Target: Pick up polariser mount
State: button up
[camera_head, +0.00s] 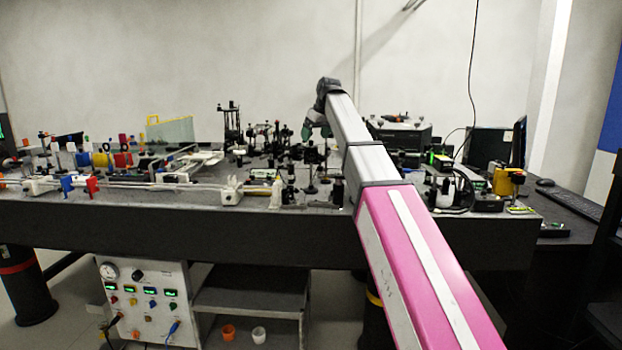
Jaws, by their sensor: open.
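My arm reaches from the lower right up over the optical bench (200,226). My gripper (308,131) hangs at the far end of the arm, above the middle of the bench, with its greenish fingertips pointing down. It is open, and I see nothing held in it. Several dark optical mounts on posts stand below and around it, such as the one just under the fingertips (311,155). I cannot tell which of these is the polariser mount. The arm hides part of the bench behind it.
Tall dark posts (229,122) stand left of the gripper. Coloured mounts (103,160) and a clear panel (171,131) crowd the left side. A dark box (403,133) stands behind the arm. The bench top is crowded.

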aim_at(312, 145)
jog(key=x, duration=0.5)
jog(key=shift+s+a, duration=0.1)
jog(key=shift+r, duration=0.15)
grip_shut()
